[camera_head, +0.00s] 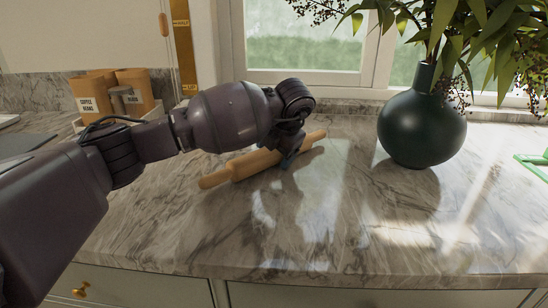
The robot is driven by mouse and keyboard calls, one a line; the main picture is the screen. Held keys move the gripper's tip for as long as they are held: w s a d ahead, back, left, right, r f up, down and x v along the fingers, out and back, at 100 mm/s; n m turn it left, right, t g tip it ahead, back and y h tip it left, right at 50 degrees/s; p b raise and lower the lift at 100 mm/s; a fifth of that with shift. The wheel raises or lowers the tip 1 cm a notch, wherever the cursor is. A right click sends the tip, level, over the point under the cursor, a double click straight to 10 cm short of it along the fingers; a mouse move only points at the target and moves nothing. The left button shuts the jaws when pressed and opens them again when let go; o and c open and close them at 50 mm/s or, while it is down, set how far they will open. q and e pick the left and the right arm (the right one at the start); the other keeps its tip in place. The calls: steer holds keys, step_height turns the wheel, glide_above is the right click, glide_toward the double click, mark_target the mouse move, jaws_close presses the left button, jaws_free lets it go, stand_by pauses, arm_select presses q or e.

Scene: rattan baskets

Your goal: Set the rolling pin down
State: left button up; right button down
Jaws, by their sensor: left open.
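The wooden rolling pin (257,162) lies on the grey marble counter, slanting from lower left to upper right. My left arm comes in from the left and reaches over it. My left gripper (287,160) points down at the right part of the pin, right over or beside it. Its jaws are open, but the fingertips are mostly hidden behind the wrist, so I cannot tell whether they touch the pin. The middle of the pin is partly covered by the gripper. My right gripper is not in view.
A dark green round vase (422,128) with leafy branches stands to the right of the pin. A green object (535,164) lies at the right edge. The marble counter (330,235) is clear in front.

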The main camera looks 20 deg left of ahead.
arm_select(q)
steer(key=shift+r, duration=0.15)
steer(key=c, duration=1.3)
